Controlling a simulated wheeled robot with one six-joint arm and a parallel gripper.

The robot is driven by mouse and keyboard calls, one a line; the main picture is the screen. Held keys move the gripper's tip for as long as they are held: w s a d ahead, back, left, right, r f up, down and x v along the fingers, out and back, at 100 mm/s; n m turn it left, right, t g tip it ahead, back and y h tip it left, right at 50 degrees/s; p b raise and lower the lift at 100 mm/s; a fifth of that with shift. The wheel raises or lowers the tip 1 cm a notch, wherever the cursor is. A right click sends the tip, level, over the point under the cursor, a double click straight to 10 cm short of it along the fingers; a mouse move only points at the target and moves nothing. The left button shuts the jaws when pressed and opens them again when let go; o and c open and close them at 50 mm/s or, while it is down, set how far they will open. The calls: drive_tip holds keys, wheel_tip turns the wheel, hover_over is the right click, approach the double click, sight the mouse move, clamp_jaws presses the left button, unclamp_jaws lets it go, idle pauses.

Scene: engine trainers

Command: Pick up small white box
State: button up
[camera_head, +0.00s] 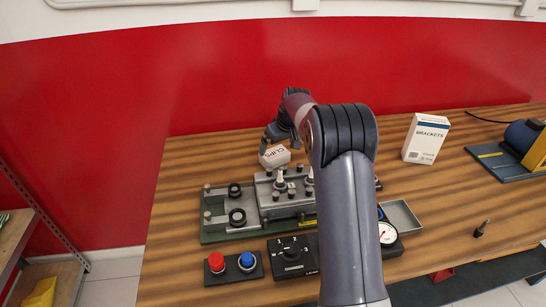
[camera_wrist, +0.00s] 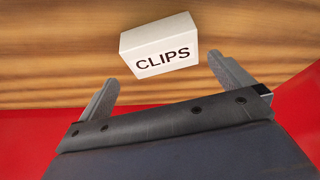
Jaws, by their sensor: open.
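The small white box (camera_wrist: 158,46), marked "CLIPS", lies on the wooden table in the wrist view, just beyond my fingertips and roughly between their lines. In the head view the small white box (camera_head: 274,157) shows behind the engine trainer (camera_head: 243,207), close to my gripper (camera_head: 270,138). My gripper also shows in the wrist view (camera_wrist: 167,78), open and empty, with one finger to each side. In the head view my arm hides part of the trainer and the table.
A grey tray (camera_head: 403,217), a gauge (camera_head: 388,234), a selector switch box (camera_head: 292,255) and a red and blue button box (camera_head: 232,268) lie around the trainer. A red wall (camera_head: 120,110) rises behind the table.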

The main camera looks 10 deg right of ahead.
sight(275, 153)
drive_tip(key=shift+p+x, duration=0.55)
drive_tip(key=shift+x, duration=2.2)
drive_tip(key=shift+s+a, duration=0.15)
drive_tip(key=shift+s, duration=0.05)
drive_tip(key=shift+c, duration=0.2)
drive_tip(key=c, duration=0.8)
